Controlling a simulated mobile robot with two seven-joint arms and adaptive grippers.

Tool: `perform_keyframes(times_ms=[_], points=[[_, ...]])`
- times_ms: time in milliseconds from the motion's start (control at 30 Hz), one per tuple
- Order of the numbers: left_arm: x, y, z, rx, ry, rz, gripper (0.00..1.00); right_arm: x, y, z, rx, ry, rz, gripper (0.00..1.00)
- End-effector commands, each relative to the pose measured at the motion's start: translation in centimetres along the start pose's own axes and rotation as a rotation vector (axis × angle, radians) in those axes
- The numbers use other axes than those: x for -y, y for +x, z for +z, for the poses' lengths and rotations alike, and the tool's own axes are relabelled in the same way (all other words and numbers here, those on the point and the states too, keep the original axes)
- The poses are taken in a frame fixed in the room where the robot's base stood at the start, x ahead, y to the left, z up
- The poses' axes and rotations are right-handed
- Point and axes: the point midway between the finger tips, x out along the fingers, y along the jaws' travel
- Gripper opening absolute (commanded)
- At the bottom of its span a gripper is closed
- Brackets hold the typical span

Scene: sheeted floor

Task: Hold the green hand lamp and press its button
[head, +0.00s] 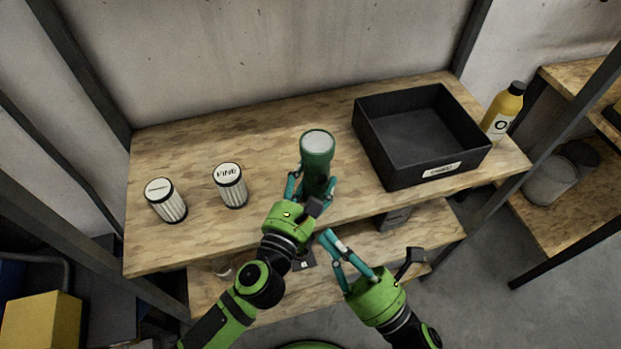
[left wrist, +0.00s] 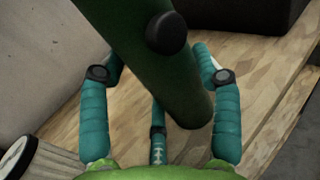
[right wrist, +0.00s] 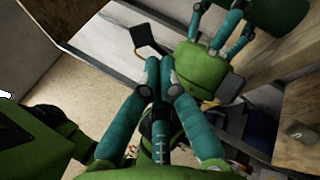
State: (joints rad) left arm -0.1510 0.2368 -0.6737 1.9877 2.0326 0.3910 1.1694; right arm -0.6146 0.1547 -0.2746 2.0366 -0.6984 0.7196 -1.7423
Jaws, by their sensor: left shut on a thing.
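The green hand lamp (head: 316,172) is upright at the middle of the shelf's front part, its pale round lens facing up. My left gripper (head: 312,190) is shut around its body. In the left wrist view the lamp (left wrist: 165,75) runs between the fingers (left wrist: 158,95), with its round black button (left wrist: 167,33) facing the camera. I cannot tell whether the lamp's base touches the shelf. My right gripper (head: 332,250) is shut and empty, in front of the shelf edge, below and right of the lamp. Its fingertips (right wrist: 160,62) meet in the right wrist view, apart from the lamp.
Two white ribbed cans, one (head: 166,201) at the left and one (head: 230,186) nearer the lamp, stand on the wooden shelf (head: 270,150). An empty black bin (head: 405,175) is at the right, with a yellow bottle (head: 502,110) beyond it. Metal posts frame the shelf.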

Motion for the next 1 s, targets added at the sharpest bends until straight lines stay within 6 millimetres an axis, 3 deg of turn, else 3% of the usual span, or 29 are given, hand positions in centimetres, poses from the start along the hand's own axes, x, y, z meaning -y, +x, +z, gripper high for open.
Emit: perform_keyframes(times_ms=[200, 367, 1000], points=[[0.0, 0.0, 0.0, 0.0, 0.0, 0.0, 0.25, 0.7, -1.3, 1.5, 0.026, 0.028, 0.167, 0.0], [0.0, 0.0, 0.0, -0.001, 0.0, -0.001, 0.25, 0.9, -1.4, 1.9, 0.036, 0.035, 0.205, 0.0], [0.0, 0.0, 0.0, 0.0, 0.0, 0.0, 0.25, 5.1, 4.9, 1.9, 0.036, 0.036, 0.205, 0.0]])
